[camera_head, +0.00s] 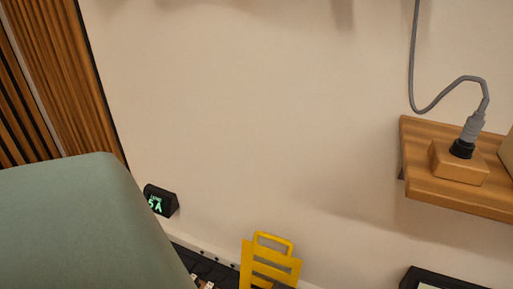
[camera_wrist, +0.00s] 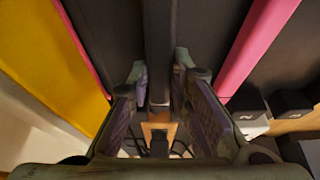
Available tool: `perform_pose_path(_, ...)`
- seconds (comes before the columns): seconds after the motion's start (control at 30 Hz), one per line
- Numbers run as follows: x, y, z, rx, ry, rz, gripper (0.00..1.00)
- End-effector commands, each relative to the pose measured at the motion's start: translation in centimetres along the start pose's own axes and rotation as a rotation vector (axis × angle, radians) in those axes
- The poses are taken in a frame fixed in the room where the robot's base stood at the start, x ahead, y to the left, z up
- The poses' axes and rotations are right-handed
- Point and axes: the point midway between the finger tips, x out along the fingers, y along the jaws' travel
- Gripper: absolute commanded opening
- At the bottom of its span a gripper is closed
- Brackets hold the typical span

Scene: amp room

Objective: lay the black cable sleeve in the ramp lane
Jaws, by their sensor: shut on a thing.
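In the wrist view a long dark bar, which looks like the black cable sleeve (camera_wrist: 160,40), runs from the top edge down between the fingers. My gripper (camera_wrist: 161,80) is shut on it, one finger on each side. Pink strips stand to the left and to the right (camera_wrist: 257,45) of the sleeve, with dark grey surfaces between. I cannot tell for certain which part is the ramp lane, or whether the sleeve touches the surface behind it. The gripper and sleeve do not show in the head view.
A yellow panel (camera_wrist: 48,60) stands at the left in the wrist view, grey blocks (camera_wrist: 250,118) at the right. The head view shows a wooden shelf (camera_head: 425,190) with a plugged cable (camera_head: 414,70), a small black display (camera_head: 161,201) and a yellow slotted piece (camera_head: 270,267) by the wall.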

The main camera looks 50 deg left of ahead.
Motion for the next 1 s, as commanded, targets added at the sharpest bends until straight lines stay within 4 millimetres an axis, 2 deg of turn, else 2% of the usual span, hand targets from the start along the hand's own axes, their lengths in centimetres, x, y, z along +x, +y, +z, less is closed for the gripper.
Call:
perform_pose_path(0.2,0.0,0.0,0.0,0.0,0.0,0.001,0.0)
perform_pose_path(0.23,0.0,0.0,0.0,0.0,0.0,0.001,0.21)
perform_pose_path(0.57,0.0,0.0,0.0,0.0,0.0,0.001,0.42)
perform_pose_path(0.87,-0.1,0.0,0.0,0.0,0.0,0.0,0.42)
perform_pose_path(1.0,-1.2,0.1,0.0,0.001,0.001,0.003,0.42)
